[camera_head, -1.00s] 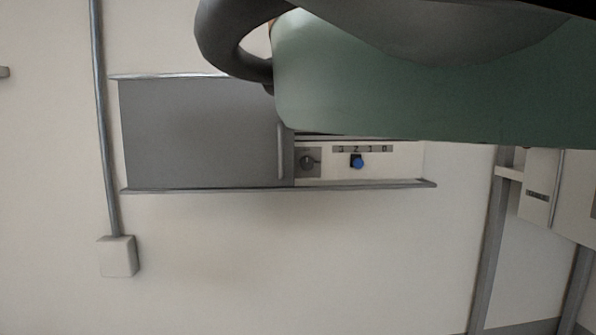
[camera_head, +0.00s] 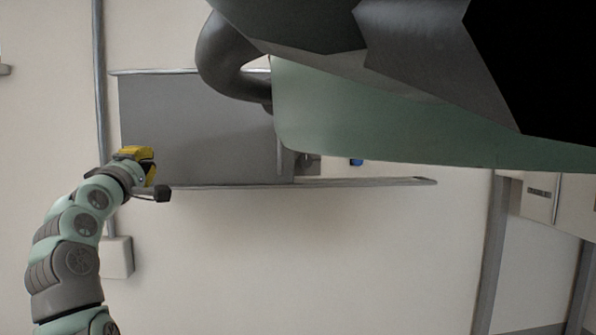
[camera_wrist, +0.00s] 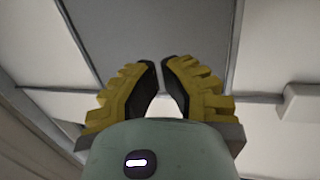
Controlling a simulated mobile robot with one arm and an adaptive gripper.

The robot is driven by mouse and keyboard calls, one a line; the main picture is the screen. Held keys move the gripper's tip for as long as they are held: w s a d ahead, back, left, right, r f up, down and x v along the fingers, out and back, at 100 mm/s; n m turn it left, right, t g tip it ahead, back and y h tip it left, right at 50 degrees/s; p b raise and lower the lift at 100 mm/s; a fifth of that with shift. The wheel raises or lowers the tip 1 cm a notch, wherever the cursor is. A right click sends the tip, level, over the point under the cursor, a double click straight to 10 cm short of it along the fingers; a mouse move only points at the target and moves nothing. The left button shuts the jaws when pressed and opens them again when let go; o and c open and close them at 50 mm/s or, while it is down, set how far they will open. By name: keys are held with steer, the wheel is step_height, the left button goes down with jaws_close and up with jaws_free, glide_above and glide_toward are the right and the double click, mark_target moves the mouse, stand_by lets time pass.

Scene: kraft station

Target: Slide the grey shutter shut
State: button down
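The grey shutter (camera_head: 195,130) is a flat panel between two horizontal rails, covering the left and middle of the housing. Its upright handle strip (camera_head: 280,160) is at its right end, its upper part hidden behind my arm. The opening to the right of it is uncovered. My gripper (camera_head: 153,163) is at the shutter's lower left corner in the head view. In the wrist view, the yellow fingers (camera_wrist: 160,66) have a small gap between their dark tips and hold nothing. The shutter (camera_wrist: 150,30) shows beyond them. I cannot tell whether they touch it.
The lower rail (camera_head: 365,182) runs on past the shutter to the right. A blue knob (camera_head: 356,162) shows in the opening, mostly hidden by my arm. A vertical conduit (camera_head: 98,90) and a white box (camera_head: 118,257) are on the wall at left. The wall below is clear.

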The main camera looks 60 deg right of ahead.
steer(key=s+d+r+m+g, duration=0.1)
steer(key=s+d+m+g, duration=0.25)
steer(key=s+g, duration=0.2)
steer(key=s+d+r+m+g, duration=0.1)
steer(key=s+d+m+g, duration=0.1)
steer(key=s+d+g, duration=0.35)
steer(key=s+d+t+p, duration=0.1)
steer(key=s+d+p, duration=0.2)
steer(key=d+p, duration=0.9)
steer(key=shift+s+f+h+p, duration=0.15)
steer(key=shift+h+p, duration=0.15)
steer(key=shift+p, duration=0.2)
steer(key=shift+f+b, duration=0.15)
steer(key=shift+b, duration=0.35)
